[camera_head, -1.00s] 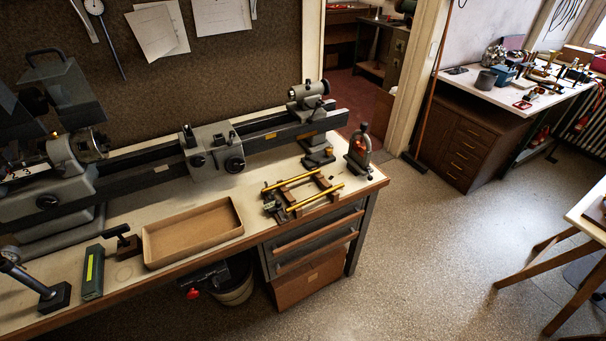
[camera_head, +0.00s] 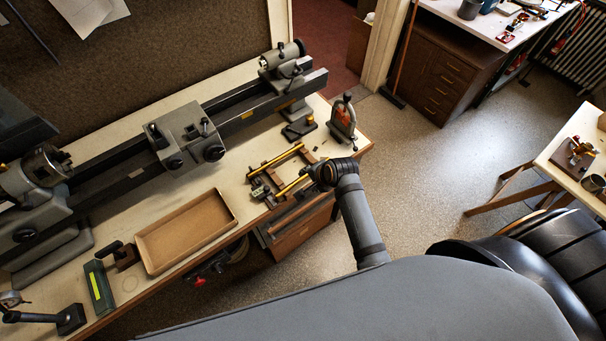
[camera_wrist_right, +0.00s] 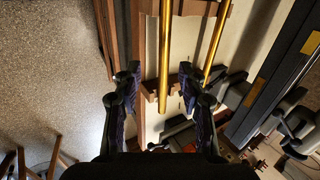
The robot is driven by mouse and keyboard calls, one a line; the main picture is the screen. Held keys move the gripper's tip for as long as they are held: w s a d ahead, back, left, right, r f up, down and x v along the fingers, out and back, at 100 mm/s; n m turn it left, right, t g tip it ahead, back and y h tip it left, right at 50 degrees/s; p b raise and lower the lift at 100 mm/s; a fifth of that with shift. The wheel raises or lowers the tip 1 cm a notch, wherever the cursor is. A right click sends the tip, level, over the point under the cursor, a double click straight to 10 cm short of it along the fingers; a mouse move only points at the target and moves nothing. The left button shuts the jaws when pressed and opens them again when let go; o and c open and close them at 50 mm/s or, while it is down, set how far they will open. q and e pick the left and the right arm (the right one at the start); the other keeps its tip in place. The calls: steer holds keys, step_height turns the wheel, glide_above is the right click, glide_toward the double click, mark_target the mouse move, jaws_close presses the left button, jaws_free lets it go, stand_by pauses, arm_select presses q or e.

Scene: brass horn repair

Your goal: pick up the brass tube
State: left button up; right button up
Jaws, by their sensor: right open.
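Two brass tubes lie across a small wooden rack (camera_head: 309,156) near the bench's front right edge. The nearer brass tube (camera_head: 291,187) has its right end by my right gripper (camera_head: 318,176), whose jaws are hard to make out in the head view. In the right wrist view my right gripper (camera_wrist_right: 160,84) is open, its two fingers on either side of the end of one brass tube (camera_wrist_right: 165,50), with gaps on both sides. The farther brass tube (camera_head: 276,158) also shows in the wrist view (camera_wrist_right: 216,42), outside the right-hand finger. My left gripper is not in view.
A grey lathe (camera_head: 190,140) runs along the back of the bench. A shallow cardboard-brown tray (camera_head: 185,232) lies left of the rack. A small clamp-like tool (camera_head: 343,118) stands right of it. Open floor lies beyond the bench's right end.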

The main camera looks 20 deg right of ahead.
mark_target(301, 180)
steer(key=shift+w+a+f+p, duration=0.25)
steer(key=shift+w+f+p, duration=0.25)
steer(key=shift+w+f, duration=0.45)
steer(key=p+x, duration=0.1)
steer(key=x, duration=0.2)
steer(key=shift+w+f, duration=0.3)
steer(key=shift+f, duration=0.15)
steer(key=shift+s, duration=0.1)
steer(key=c, duration=0.3)
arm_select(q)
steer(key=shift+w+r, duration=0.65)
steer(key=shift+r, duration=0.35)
arm_select(e)
jaws_close()
